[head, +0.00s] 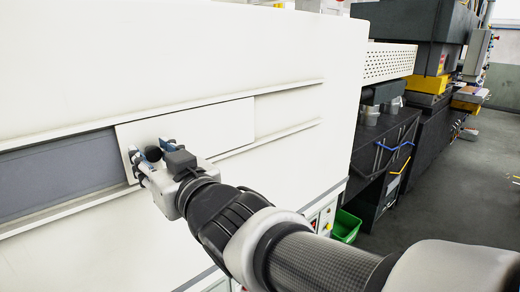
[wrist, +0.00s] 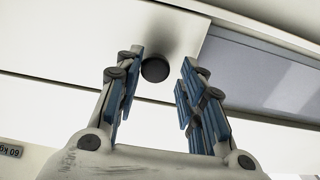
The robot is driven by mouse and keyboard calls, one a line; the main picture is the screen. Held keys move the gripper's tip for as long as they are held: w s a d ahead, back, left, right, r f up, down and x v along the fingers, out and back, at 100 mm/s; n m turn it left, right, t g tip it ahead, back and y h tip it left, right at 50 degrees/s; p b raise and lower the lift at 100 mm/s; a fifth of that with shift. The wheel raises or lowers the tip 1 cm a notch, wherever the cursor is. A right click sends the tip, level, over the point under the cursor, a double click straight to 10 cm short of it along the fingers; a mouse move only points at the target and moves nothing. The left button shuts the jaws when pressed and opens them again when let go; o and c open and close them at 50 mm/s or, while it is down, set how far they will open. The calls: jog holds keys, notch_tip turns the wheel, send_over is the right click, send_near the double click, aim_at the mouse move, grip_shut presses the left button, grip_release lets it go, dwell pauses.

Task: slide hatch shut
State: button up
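The hatch (head: 220,125) is a flat white panel between two rails on a large white housing. A dark grey opening (head: 60,178) shows uncovered to its left; in the wrist view it lies to the right (wrist: 265,72). A round black knob (head: 153,154) stands near the hatch's left edge; it also shows in the wrist view (wrist: 155,69). My gripper (wrist: 163,62) is open, with its blue-padded fingers on either side of the knob. The left finger is close to the knob in the wrist view; a gap shows on the right. I cannot tell whether either finger touches.
The upper rail (head: 285,88) and lower rail (head: 275,138) run on to the right of the hatch. A dark cabinet (head: 385,150) with blue and yellow handles and a green bin (head: 345,226) stand to the right. Open floor (head: 450,205) lies beyond.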

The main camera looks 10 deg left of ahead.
jog(key=shift+o, duration=0.7)
jog(key=shift+d, duration=0.1)
jog(key=shift+s+d, duration=0.1)
jog(key=shift+d, duration=0.1)
jog(key=v, duration=1.1)
jog(key=shift+s, duration=0.2)
jog(key=shift+d, duration=0.15)
